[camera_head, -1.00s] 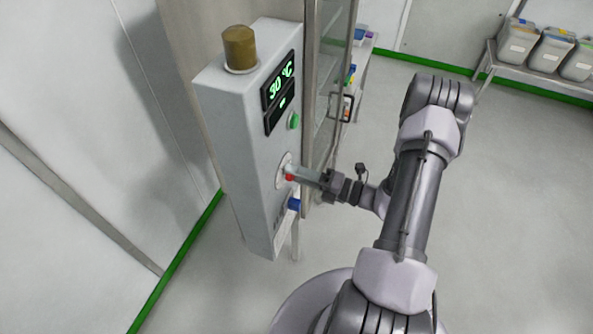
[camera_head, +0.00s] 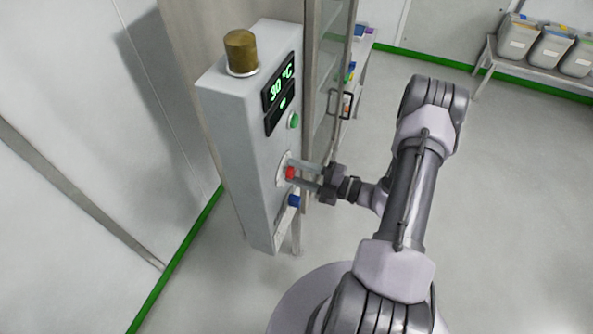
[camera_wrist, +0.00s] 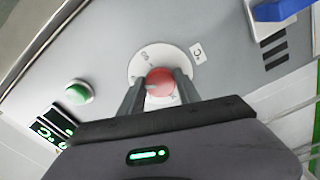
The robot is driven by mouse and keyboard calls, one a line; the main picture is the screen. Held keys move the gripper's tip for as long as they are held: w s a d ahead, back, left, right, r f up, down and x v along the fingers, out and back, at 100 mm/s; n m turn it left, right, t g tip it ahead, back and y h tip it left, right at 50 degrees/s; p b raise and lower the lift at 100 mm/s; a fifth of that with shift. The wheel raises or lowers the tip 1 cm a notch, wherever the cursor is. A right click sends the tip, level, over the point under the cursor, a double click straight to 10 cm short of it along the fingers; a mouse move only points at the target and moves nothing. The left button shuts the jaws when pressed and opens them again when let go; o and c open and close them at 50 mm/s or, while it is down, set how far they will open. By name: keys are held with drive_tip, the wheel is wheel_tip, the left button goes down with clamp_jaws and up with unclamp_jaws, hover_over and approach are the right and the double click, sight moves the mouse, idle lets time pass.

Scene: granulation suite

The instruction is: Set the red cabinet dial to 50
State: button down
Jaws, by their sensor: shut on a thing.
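The red dial (camera_head: 290,173) sits on a round white scale plate (camera_wrist: 143,62) on the front of the grey cabinet control box (camera_head: 240,150). In the wrist view the red dial (camera_wrist: 160,83) is between my two fingers, with a pale pointer mark on it. My gripper (camera_head: 296,174) is shut on the dial, one finger on each side; it also shows in the wrist view (camera_wrist: 159,88). The green display (camera_head: 280,88) reads 30 °C. Most of the scale's numbers are hidden or too small to read.
A green button (camera_head: 293,120) is above the dial and a blue knob (camera_head: 294,200) is below it. A brass-coloured cylinder (camera_head: 240,52) stands on top of the box. A glass cabinet door (camera_head: 330,85) with a handle is close on the right. Open floor lies to the right.

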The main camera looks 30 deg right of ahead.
idle(0.5)
drive_tip(key=c, duration=0.9)
unclamp_jaws()
drive_tip(key=shift+o, duration=0.2)
drive_tip(key=shift+s, duration=0.1)
drive_tip(key=b+v, duration=0.1)
drive_tip(key=v, duration=1.6)
drive_tip(key=shift+d, duration=0.2)
drive_tip(key=shift+s, duration=0.1)
